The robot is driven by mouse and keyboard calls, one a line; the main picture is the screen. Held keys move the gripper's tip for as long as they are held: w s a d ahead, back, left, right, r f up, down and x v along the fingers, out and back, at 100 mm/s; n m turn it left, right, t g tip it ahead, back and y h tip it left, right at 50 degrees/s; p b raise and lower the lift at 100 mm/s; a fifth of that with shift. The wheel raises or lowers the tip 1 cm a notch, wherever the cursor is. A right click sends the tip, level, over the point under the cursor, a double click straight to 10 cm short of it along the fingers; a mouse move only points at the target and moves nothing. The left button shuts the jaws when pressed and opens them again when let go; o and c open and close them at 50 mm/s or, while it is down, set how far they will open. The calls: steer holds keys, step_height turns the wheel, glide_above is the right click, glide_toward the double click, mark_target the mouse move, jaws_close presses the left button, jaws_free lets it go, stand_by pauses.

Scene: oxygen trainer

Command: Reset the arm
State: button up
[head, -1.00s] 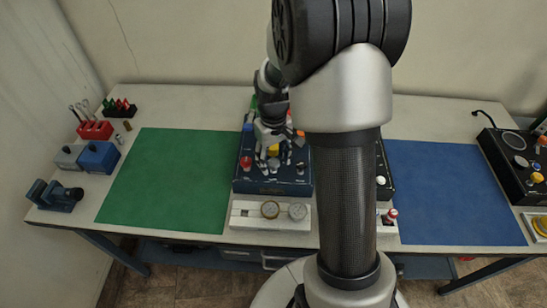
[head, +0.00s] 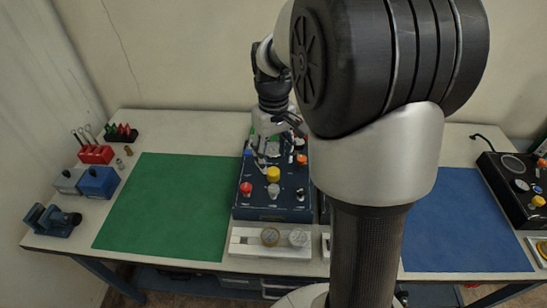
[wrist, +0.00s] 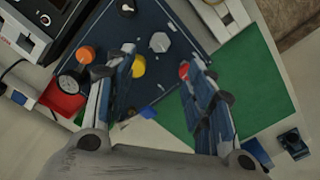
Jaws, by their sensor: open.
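My gripper (head: 262,150) is open and empty over the back part of the dark blue control panel (head: 272,213). In the wrist view my gripper (wrist: 158,62) shows its two fingers spread apart above the panel. The panel carries a yellow knob (head: 273,174), a red knob (head: 246,188), a grey knob (head: 274,190) and an orange knob (head: 301,160). In the wrist view the yellow knob (wrist: 138,66) and grey knob (wrist: 159,42) lie between the fingers, apart from them. The red knob is partly covered by one finger. My arm hides the area right of the panel.
A green mat (head: 165,210) lies left of the panel and a blue mat (head: 460,225) lies right. Red (head: 95,154) and blue (head: 98,183) boxes stand at the left, a black panel (head: 515,185) at the right.

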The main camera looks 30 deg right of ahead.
stand_by(0.3)
steer(key=s+a+r+t, duration=0.2)
steer(key=s+a+r, duration=0.5)
steer(key=s+r, duration=0.1)
steer(key=s+a+t, duration=0.2)
steer(key=s+a, duration=0.3)
steer(key=s, duration=0.7)
steer(key=shift+a+t, duration=0.3)
stand_by(0.4)
